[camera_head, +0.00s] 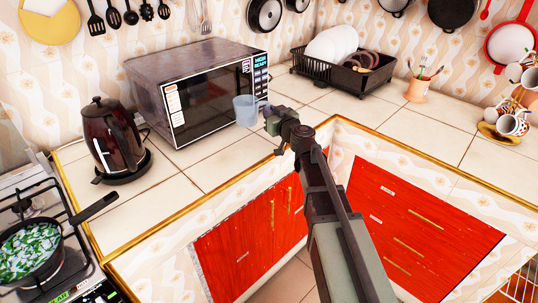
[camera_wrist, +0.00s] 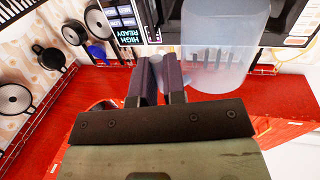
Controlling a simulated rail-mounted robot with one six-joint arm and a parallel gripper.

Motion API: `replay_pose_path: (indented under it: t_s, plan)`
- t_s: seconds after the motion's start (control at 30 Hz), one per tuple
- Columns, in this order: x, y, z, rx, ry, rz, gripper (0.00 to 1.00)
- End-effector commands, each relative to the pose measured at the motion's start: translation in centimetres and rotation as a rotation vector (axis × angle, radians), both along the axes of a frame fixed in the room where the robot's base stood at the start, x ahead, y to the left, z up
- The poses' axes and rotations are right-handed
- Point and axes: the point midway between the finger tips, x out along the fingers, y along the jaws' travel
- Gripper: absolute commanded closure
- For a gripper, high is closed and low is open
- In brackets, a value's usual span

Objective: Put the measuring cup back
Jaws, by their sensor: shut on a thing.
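The measuring cup (camera_head: 245,110) is a translucent pale blue cup in front of the microwave's right part in the head view. It fills the upper right middle of the wrist view (camera_wrist: 226,45). My gripper (camera_head: 270,113) is at the cup's right side in the head view. Its fingers (camera_wrist: 161,78) are close together beside the cup in the wrist view, shut on it at the handle side. The handle itself is mostly hidden by the fingers. I cannot tell whether the cup's bottom touches the counter.
The microwave (camera_head: 195,92) stands right behind the cup. A kettle (camera_head: 112,135) is on the left, near a stove with a pan (camera_head: 35,250). A black dish rack (camera_head: 345,75) with plates stands at the back right. Tiled counter (camera_head: 400,130) is bare right of my arm.

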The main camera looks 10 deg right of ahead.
Motion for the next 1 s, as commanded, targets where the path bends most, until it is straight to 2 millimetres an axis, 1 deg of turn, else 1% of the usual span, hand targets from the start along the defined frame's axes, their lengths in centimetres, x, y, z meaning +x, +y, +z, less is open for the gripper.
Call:
replay_pose_path:
  t_s: [0.03,0.1,0.17,0.3,0.33,0.37,0.5,0.53,0.6,0.7,0.8,0.93,0.97,1.0]
  plan:
    - [0.0,0.0,-3.4,0.000,0.000,0.000,1.00]
    - [0.0,0.0,-4.9,0.000,0.000,0.000,1.00]
    - [0.0,0.0,-5.4,0.000,0.000,0.000,1.00]
    - [0.0,0.0,-5.1,0.000,0.000,0.000,1.00]
    - [0.0,0.0,-5.3,0.000,0.000,0.000,1.00]
    - [0.0,0.0,-5.7,0.000,0.000,0.000,1.00]
    - [0.0,0.0,-8.9,0.000,0.000,0.000,1.00]
    - [0.0,0.0,-9.4,0.000,0.000,0.000,1.00]
    - [0.0,0.0,-9.8,0.000,0.000,0.000,1.00]
    - [0.0,0.0,-9.2,0.000,0.000,0.000,1.00]
    - [0.0,0.0,-9.2,0.000,0.000,0.000,1.00]
    - [0.0,0.0,-9.7,0.000,0.000,0.000,1.00]
    - [0.0,0.0,-9.6,0.000,0.000,0.000,0.87]
    - [0.0,0.0,-9.5,0.000,0.000,0.000,0.81]
